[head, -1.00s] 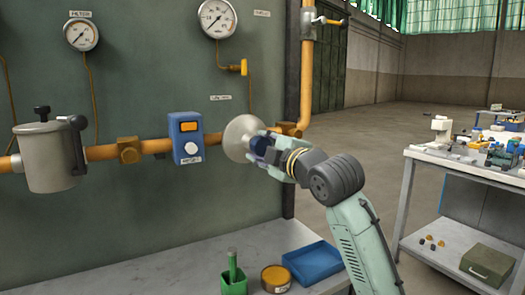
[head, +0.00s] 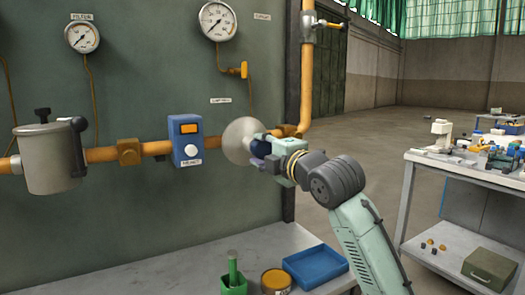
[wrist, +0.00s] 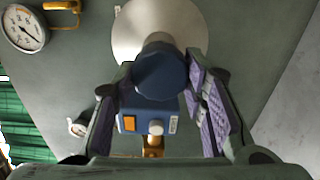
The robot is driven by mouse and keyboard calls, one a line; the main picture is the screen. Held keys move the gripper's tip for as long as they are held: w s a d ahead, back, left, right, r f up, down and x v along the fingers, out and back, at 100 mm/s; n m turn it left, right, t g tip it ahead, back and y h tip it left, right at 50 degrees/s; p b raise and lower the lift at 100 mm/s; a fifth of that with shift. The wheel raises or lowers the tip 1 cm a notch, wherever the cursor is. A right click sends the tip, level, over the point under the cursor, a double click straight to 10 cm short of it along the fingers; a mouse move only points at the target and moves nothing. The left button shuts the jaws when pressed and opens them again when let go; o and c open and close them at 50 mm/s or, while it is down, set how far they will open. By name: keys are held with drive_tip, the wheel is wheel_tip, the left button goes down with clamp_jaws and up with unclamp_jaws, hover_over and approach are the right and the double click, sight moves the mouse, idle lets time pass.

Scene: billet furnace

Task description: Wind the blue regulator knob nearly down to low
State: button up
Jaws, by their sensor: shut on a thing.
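The blue regulator knob (wrist: 160,72) is a dark blue round cap in front of a pale grey dome-shaped body (wrist: 135,30), seen from the front in the wrist view. In the head view the pale dome (head: 239,140) sits on the yellow pipe, and the knob (head: 259,148) is largely covered by my gripper. My gripper (head: 265,152) reaches it from the right and is shut on the knob. In the wrist view my gripper's purple-padded fingers (wrist: 164,90) lie on either side of the knob. I cannot read any low mark or pointer on it.
A blue box (head: 186,139) with an orange window and white button is on the pipe left of the dome. A grey canister (head: 49,158) and gauges (head: 217,20) are on the panel. A blue tray (head: 315,267), green cup and tin stand on the bench below.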

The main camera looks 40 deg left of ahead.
drive_tip(key=shift+f, duration=0.1)
drive_tip(key=o, duration=1.2)
drive_tip(key=shift+c, duration=0.2)
drive_tip(key=shift+d, duration=0.1)
drive_tip(key=v, duration=1.2)
